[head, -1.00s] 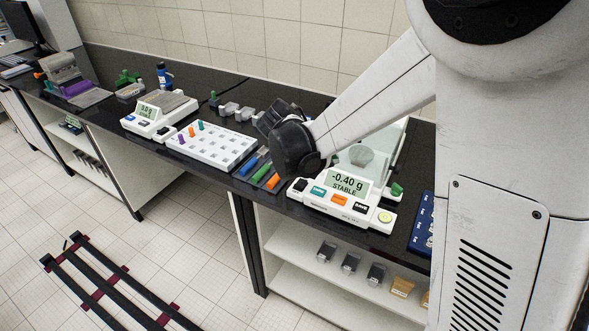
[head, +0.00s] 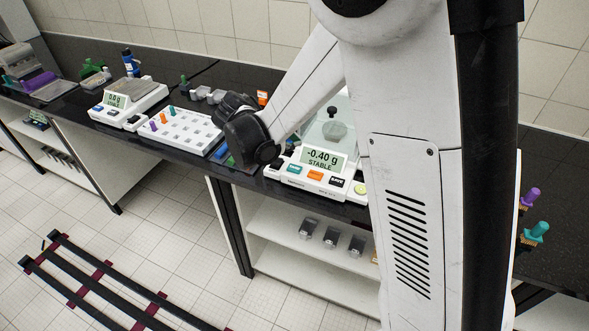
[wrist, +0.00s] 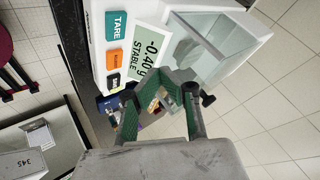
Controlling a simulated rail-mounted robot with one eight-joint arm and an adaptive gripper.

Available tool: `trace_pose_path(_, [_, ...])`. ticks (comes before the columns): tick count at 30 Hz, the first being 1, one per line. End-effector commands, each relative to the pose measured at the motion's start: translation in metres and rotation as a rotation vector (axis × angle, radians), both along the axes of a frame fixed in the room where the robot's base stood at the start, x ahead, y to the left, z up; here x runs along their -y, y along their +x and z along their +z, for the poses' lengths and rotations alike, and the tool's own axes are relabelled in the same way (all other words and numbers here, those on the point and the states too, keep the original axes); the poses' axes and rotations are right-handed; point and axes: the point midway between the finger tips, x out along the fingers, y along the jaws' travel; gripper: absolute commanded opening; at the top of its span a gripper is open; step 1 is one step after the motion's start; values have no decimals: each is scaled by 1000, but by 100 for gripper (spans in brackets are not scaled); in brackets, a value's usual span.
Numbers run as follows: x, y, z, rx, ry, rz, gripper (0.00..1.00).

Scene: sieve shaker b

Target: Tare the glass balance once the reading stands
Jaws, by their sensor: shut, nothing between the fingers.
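The glass balance (head: 322,188) stands at the bench's front edge, its display (head: 322,159) reading -0.40 g STABLE. In the wrist view the teal button reads TARE (wrist: 116,27), and the display (wrist: 139,50) and glass shield (wrist: 208,45) show too. A grey dish (head: 335,131) is inside the glass. My gripper (wrist: 170,88) is shut and empty, its green fingers overlapping the display's lower edge in the wrist view. In the head view my dark wrist hides the fingertips.
A white rack (head: 182,132) with coloured pegs and a second balance (head: 115,110) reading 0.0 g stand to the left. Below is a shelf (head: 285,235) with small boxes. A dark rail frame (head: 95,285) lies on the floor. My arm column blocks the right of the glass balance.

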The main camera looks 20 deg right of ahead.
Motion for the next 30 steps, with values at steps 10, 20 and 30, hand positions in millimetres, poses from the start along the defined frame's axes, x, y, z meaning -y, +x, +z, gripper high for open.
trace_pose_path(10, [0,0,-45,0,0,0,0])
trace_pose_path(20, [0,0,-74,0,0,0,0])
trace_pose_path(30, [0,0,-73,0,0,0,0])
